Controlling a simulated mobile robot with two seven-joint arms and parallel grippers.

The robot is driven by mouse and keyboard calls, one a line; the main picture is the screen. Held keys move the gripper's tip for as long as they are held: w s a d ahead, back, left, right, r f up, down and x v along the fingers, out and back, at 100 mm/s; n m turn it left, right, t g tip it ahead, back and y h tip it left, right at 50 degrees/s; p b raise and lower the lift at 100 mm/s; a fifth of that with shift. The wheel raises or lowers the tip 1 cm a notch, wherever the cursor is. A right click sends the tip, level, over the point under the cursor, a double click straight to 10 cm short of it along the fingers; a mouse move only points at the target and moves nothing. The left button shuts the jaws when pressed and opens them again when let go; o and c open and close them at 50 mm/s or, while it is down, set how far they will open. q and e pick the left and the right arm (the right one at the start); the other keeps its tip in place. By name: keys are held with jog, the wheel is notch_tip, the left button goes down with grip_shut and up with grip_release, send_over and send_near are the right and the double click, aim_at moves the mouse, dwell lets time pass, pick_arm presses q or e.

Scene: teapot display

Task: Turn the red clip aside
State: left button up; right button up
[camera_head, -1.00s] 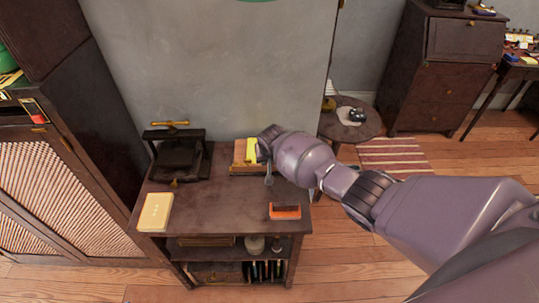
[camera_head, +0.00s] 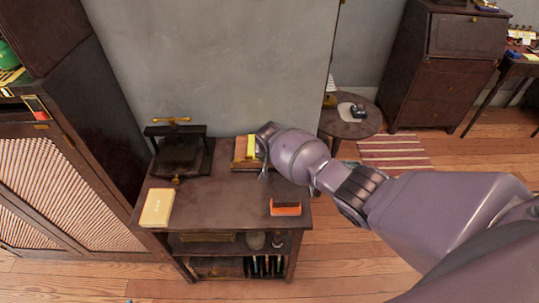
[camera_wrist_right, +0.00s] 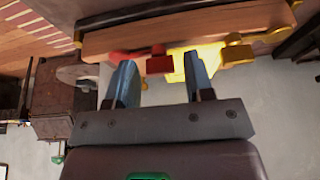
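The red clip (camera_wrist_right: 157,63) shows in the right wrist view at the edge of a wooden block (camera_wrist_right: 190,27). A yellow clip (camera_wrist_right: 233,52) is beside it on the same block. My right gripper (camera_wrist_right: 160,62) is open, its two blue-grey fingers apart. The main red part shows between the fingertips, and another red bit shows left of the left finger. I cannot tell whether a finger touches it. In the head view my right gripper (camera_head: 264,170) is at the right end of the block (camera_head: 240,161); the red clip is hidden there. My left gripper is not in view.
The block lies on a dark table (camera_head: 225,205) against a grey wall. A black press (camera_head: 180,157) stands to its left, a cream box (camera_head: 157,208) at the front left, a red-orange and black object (camera_head: 285,208) at the front right. The table's middle is clear.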

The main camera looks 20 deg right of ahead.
jog(key=shift+o, duration=0.4)
jog(key=shift+r, duration=0.1)
jog(key=p+v, duration=0.1)
jog(key=v, duration=0.9)
jog(key=shift+s+r, duration=0.15)
jog(key=shift+r, duration=0.15)
jog(key=shift+a, duration=0.1)
